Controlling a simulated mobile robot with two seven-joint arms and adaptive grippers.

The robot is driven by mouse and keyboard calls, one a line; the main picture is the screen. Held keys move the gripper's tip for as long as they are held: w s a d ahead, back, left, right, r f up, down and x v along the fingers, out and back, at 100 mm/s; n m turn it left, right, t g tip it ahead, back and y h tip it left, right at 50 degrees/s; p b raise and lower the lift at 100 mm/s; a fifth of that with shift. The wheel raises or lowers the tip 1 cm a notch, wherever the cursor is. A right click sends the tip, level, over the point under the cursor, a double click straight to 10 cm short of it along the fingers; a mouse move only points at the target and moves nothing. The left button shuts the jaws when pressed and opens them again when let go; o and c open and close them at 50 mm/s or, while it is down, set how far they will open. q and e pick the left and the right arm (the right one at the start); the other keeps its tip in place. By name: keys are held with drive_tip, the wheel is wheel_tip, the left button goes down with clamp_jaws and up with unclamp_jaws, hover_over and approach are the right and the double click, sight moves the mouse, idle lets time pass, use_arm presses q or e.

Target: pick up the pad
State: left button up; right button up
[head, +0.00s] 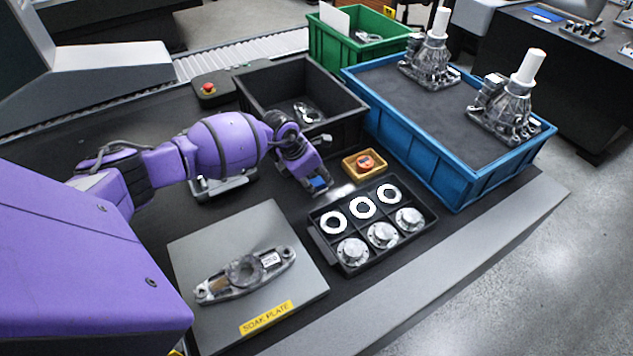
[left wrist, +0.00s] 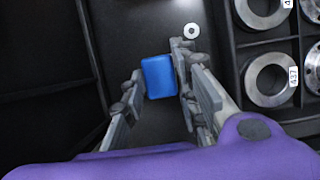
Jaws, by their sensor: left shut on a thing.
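The pad is a small blue block with rounded corners (left wrist: 158,77), seen between the two fingers in the left wrist view. A bit of its blue also shows at the fingertips in the head view (head: 318,183). My left gripper (head: 314,187) is shut on the pad, with a finger against each side. It is over the dark table between the black bin and the part tray. I cannot tell whether the pad touches the table. My right gripper is not in view.
A black tray (head: 322,243) of metal rings and flanged parts lies right of the gripper. A small yellow tray (head: 348,162), a black bin (head: 255,98) and a blue crate (head: 420,165) stand behind. A grey soak plate (head: 205,243) carries a metal part in front.

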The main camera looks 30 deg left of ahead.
use_arm(q)
wheel_tip(320, 180, up, 3)
drive_tip(key=shift+f, duration=0.1)
drive_tip(key=s+d+r, duration=0.8)
drive_tip(key=s+r, duration=0.2)
drive_tip(key=s, duration=0.1)
drive_tip(key=shift+d, duration=0.2)
drive_tip(key=o, duration=0.4)
drive_tip(key=c, duration=0.3)
drive_tip(key=shift+s+d+r, duration=0.1)
